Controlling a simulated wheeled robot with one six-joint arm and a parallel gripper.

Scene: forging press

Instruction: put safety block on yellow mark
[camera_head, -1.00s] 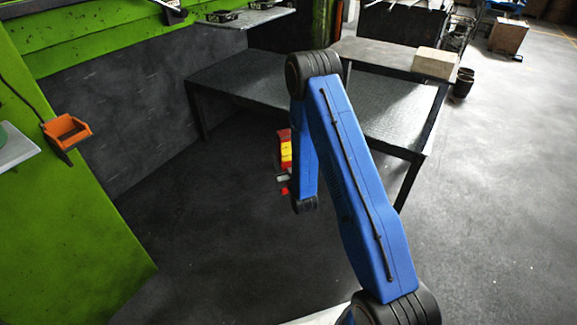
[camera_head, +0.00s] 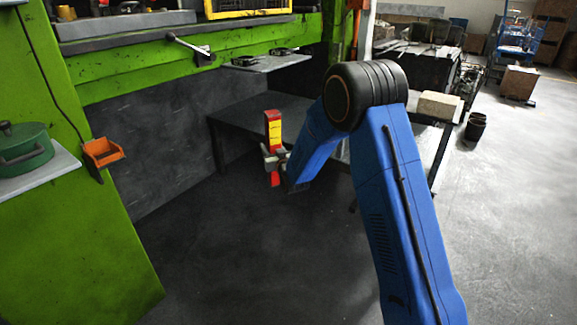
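The safety block, a red and yellow bar (camera_head: 272,127), stands nearly upright in front of the dark table. My gripper (camera_head: 273,160) is at its lower part, with grey fingers on either side of the block, and appears shut on it. The block is in the air, and its red lower end shows below the fingers. A yellow-edged dark shape (camera_head: 250,13) sits on the green press (camera_head: 180,75) at the top edge of the view, cut off. I cannot tell whether it is the yellow mark.
A grey shelf (camera_head: 268,62) with small dark parts juts from the press. A lever (camera_head: 190,46) sticks out of the press front. An orange holder (camera_head: 103,152) and a green pot (camera_head: 24,147) are at the left. The dark table (camera_head: 240,112) stands behind the block. Open floor lies in front.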

